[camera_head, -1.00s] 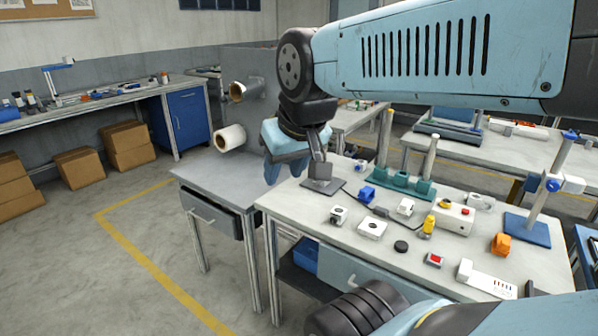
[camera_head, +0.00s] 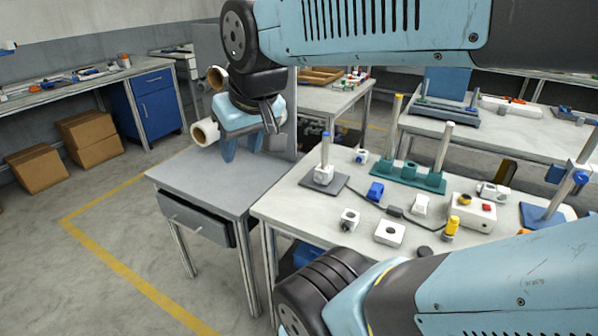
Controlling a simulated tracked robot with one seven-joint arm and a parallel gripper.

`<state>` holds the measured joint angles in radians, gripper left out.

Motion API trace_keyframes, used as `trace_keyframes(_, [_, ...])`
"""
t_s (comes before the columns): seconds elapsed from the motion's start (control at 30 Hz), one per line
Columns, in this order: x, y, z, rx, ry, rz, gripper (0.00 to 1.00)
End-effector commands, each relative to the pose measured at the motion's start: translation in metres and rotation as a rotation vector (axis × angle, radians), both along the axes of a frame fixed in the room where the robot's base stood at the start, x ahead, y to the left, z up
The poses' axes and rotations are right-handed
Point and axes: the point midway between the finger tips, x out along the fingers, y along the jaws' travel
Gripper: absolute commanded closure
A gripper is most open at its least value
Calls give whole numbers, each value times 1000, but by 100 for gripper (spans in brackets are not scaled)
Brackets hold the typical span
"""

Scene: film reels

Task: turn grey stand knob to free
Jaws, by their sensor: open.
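The grey stand (camera_head: 338,185) is on the near white workbench, towards its left rear corner.
A teal rack (camera_head: 408,178) with two posts stands right of the grey stand. Film rolls (camera_head: 205,131) are behind my gripper. The grey side table (camera_head: 195,175) is bare.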

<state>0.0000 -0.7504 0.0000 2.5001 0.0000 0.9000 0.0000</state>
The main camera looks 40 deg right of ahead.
Motion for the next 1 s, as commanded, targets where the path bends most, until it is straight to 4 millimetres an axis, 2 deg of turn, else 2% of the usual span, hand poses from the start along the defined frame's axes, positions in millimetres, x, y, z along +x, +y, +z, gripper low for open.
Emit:
trace_keyframes(0.03, [0,0,0,0,0,0,56])
trace_keyframes(0.2, [7,-5,-1,6,6,-28,40])
trace_keyframes(0.37, [34,-25,-9,28,25,-150,39])
trace_keyframes(0.7, [106,-110,-50,78,59,-525,39])
trace_keyframes(1.0, [145,-197,-108,97,74,-841,39])
